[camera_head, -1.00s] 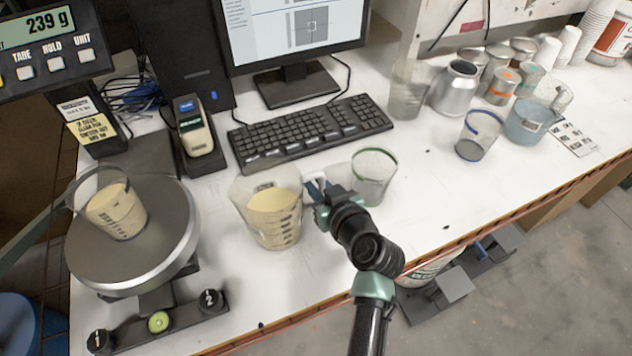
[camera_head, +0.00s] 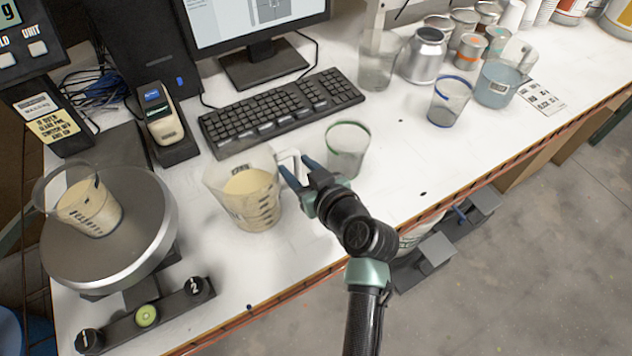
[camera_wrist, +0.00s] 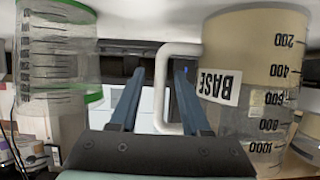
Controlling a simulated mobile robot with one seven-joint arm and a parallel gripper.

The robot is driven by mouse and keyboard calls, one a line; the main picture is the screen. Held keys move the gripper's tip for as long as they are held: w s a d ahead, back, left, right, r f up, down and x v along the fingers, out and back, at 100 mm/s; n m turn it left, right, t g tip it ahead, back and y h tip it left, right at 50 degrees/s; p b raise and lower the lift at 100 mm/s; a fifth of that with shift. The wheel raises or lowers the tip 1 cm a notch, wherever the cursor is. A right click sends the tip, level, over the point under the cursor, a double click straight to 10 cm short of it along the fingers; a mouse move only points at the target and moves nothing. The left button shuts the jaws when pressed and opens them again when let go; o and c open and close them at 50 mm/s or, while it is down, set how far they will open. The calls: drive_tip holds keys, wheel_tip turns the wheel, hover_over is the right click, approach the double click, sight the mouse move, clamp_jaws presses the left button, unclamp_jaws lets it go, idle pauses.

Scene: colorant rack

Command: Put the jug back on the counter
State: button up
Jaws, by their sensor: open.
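The jug (camera_head: 246,190) stands upright on the white counter (camera_head: 300,225), holding cream-coloured liquid, with its white handle toward my gripper. In the wrist view the jug (camera_wrist: 257,70) appears upside down with a BASE label, and its white handle (camera_wrist: 161,88) shows between the two fingers. My gripper (camera_head: 296,172) is open beside the jug's right side, its blue fingers apart around or near the handle. The fingers also show in the wrist view (camera_wrist: 157,100). I cannot tell if either finger touches the handle.
A green-rimmed clear cup (camera_head: 347,150) stands close right of my gripper. A scale (camera_head: 110,245) with another cream-filled jug (camera_head: 90,208) is at left. A keyboard (camera_head: 282,110) lies behind. A blue-rimmed cup (camera_head: 449,102) and cans stand farther right; counter between is clear.

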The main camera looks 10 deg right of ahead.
drive_tip(key=v, duration=0.9)
drive_tip(key=w+a+r+t+h, duration=0.1)
drive_tip(key=w+a+r+t, duration=0.15)
drive_tip(key=r, duration=1.05)
drive_tip(key=w+a+r+t+h, duration=0.1)
drive_tip(key=w+r+t, duration=0.25)
drive_tip(key=r, duration=0.95)
drive_tip(key=s+a+r+m+t+h, duration=0.1)
drive_tip(key=s+r+t, duration=0.3)
drive_tip(key=r, duration=0.8)
drive_tip(key=s+a+r+m+t+h, duration=0.1)
drive_tip(key=s+a+r+m+t, duration=0.1)
drive_tip(key=s+r, duration=0.6)
wheel_tip(320, 180, up, 5)
drive_tip(key=a+t, duration=0.1)
drive_tip(key=t, duration=0.1)
drive_tip(key=shift+s+a+m+t+b, duration=0.25)
drive_tip(key=shift+s+m+t+b, duration=0.05)
drive_tip(key=shift+b, duration=0.05)
